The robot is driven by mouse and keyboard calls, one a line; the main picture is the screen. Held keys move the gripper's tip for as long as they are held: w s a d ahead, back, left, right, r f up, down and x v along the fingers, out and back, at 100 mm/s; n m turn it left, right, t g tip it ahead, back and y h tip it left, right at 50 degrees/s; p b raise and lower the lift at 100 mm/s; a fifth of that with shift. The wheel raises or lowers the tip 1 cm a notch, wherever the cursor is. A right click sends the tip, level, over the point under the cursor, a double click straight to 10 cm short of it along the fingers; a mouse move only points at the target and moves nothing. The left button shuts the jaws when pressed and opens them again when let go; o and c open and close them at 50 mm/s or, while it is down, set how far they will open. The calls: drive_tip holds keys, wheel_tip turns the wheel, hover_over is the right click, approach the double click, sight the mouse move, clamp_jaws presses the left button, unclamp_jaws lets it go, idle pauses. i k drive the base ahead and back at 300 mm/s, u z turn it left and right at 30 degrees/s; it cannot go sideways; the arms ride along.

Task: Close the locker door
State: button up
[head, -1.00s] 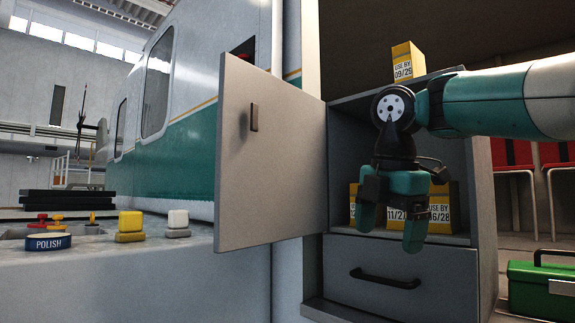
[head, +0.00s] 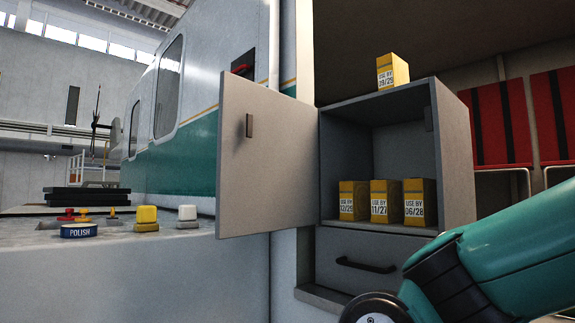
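The grey locker (head: 452,160) stands right of centre in the head view. Its door (head: 267,180) is wide open, swung out to the left on its left-hand side. A small dark handle (head: 249,126) sits on the door's upper left part. Inside the locker, several yellow boxes with "USE BY" labels stand on the shelf, such as the middle box (head: 385,201). My arm crosses the bottom right corner, in front of the locker's lower part. My gripper is out of the picture below.
One yellow box (head: 392,71) stands on the locker top. A drawer (head: 368,262) with a dark handle is under the compartment. At left, a bench holds a POLISH tin (head: 79,231), a yellow block (head: 145,217) and a white block (head: 187,215). Red chairs (head: 498,125) stand at right.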

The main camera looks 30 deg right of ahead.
sight(267, 182)
drive_tip(key=k, duration=1.35)
drive_tip(key=u, duration=1.35)
drive_tip(key=i, duration=3.45)
drive_tip(key=z, duration=3.3)
drive_tip(key=i, duration=1)
